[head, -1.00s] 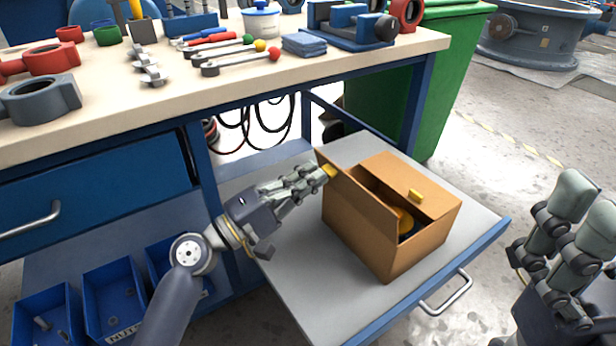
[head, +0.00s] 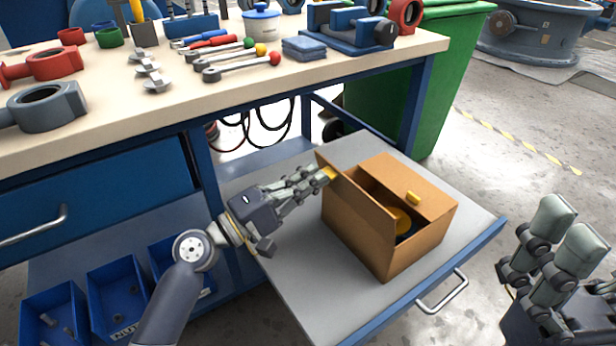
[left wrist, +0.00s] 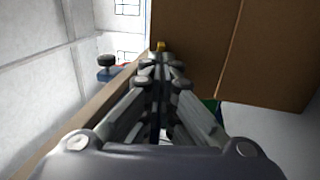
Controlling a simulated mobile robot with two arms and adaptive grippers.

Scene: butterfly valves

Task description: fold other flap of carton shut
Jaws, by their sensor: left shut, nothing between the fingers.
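The brown carton (head: 375,243) stands on the pulled-out grey drawer shelf. The left wrist view shows the shut fingers (left wrist: 160,65) close to the brown cardboard (left wrist: 235,45). My right gripper (head: 560,250) is at the far right, away from the carton.
The workbench (head: 250,90) with tools runs behind and left of the carton. A green bin (head: 430,80) stands behind. Blue part bins (head: 115,290) are at lower left. The grey shelf (head: 290,285) is bare in front of the carton.

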